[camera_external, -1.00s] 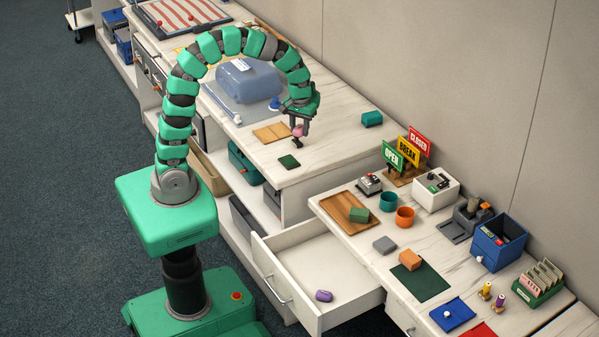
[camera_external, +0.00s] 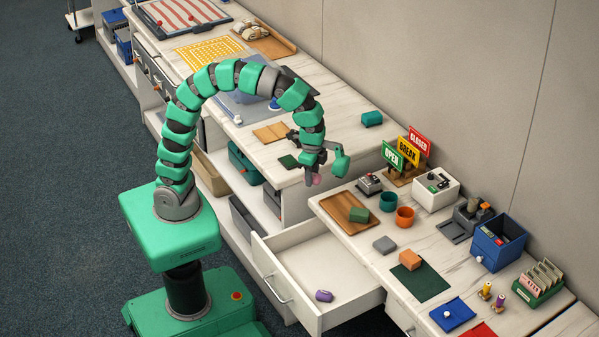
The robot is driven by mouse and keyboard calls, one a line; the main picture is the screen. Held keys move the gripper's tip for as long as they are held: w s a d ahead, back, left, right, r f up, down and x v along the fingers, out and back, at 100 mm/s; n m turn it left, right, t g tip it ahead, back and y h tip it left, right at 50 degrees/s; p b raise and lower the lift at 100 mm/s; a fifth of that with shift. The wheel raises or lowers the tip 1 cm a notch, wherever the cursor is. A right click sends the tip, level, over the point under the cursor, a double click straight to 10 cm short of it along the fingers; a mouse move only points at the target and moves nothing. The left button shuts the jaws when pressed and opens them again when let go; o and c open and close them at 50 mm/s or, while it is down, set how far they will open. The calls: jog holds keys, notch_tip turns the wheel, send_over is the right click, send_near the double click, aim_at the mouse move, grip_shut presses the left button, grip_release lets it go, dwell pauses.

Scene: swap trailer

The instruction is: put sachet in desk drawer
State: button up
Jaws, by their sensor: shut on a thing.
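My gripper (camera_external: 313,177) points down and is shut on a small pink sachet (camera_external: 316,180), partly hidden by the fingers. It is held in the air near the front corner of the white counter, above and behind the desk drawer. The desk drawer (camera_external: 290,267) is pulled open, white inside, with a handle on its front. A small purple item (camera_external: 324,296) lies in its front right part. The rest of the drawer floor is bare.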

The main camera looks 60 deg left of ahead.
aim_at(309, 265)
jog(key=s+d+f+b, duration=0.1)
jog(key=f, duration=1)
jog(key=f+m+b, duration=0.1)
jog(key=f+b, duration=0.1)
jog(key=f, duration=1)
jog(key=s+d+f+m+b, duration=0.1)
jog(key=f+b, duration=0.1)
jog(key=f, duration=0.9)
jog(key=shift+s+d+f, duration=0.3)
jog(key=shift+f, duration=0.05)
jog(key=shift+r, duration=0.1)
jog(key=o, duration=1)
jog(key=shift+c, duration=0.2)
